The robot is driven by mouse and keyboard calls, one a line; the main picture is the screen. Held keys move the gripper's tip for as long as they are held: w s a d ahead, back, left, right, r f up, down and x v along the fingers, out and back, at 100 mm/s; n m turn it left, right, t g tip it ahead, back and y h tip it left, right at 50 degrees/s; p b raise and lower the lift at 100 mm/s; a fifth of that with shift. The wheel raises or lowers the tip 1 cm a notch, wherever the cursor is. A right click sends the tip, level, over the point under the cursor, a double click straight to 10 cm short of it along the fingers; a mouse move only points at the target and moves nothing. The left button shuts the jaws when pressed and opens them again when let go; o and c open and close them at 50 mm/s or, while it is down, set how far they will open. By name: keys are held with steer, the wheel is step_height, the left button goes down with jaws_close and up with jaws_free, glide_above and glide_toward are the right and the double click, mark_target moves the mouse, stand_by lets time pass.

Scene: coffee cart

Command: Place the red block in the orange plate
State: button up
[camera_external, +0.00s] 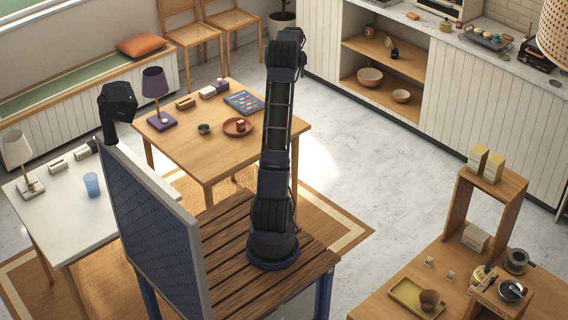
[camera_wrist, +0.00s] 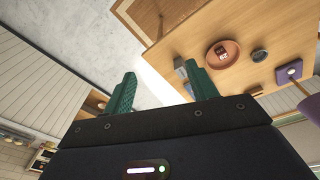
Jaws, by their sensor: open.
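An orange-brown round plate (camera_external: 229,131) lies on the wooden table beyond my arm. A small dark red block with pale marks (camera_external: 240,124) sits within its rim. The wrist view also shows the plate (camera_wrist: 233,61) with the block (camera_wrist: 221,51) in it, at the upper right. My gripper (camera_wrist: 160,72) has two green fingers spread wide with nothing between them. It is well away from the plate and block. In the external view my arm stands upright on its slatted base and the fingers are not clearly visible.
On the same table are a dark cup (camera_external: 204,129), a purple lamp (camera_external: 156,95), a blue patterned board (camera_external: 244,103) and small boxes (camera_external: 213,89). A blue panel (camera_external: 153,225) stands left of my arm. A white table (camera_external: 70,213) holds a blue cup (camera_external: 92,184).

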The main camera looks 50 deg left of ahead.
steer(key=s+d+r+m+t, duration=0.15)
steer(key=s+d+r, duration=0.25)
steer(key=d, duration=0.7)
steer(key=s+d+r+m, duration=0.3)
steer(key=s+d+r, duration=0.1)
steer(key=d, duration=0.7)
steer(key=s+d+r+m, duration=0.25)
steer(key=d+r, duration=0.25)
steer(key=d, duration=0.6)
steer(key=s+d+f+m+t, duration=0.1)
steer(key=s+d+f+m, duration=0.2)
steer(key=s+d, duration=0.6)
steer(key=s+d+f+m+t, duration=0.1)
steer(key=s+d+f+m, duration=0.1)
steer(key=s+d, duration=0.7)
steer(key=s+f, duration=0.1)
steer(key=s, duration=0.6)
steer(key=shift+d+f+m+h, duration=0.15)
steer(key=shift+f+m+h, duration=0.25)
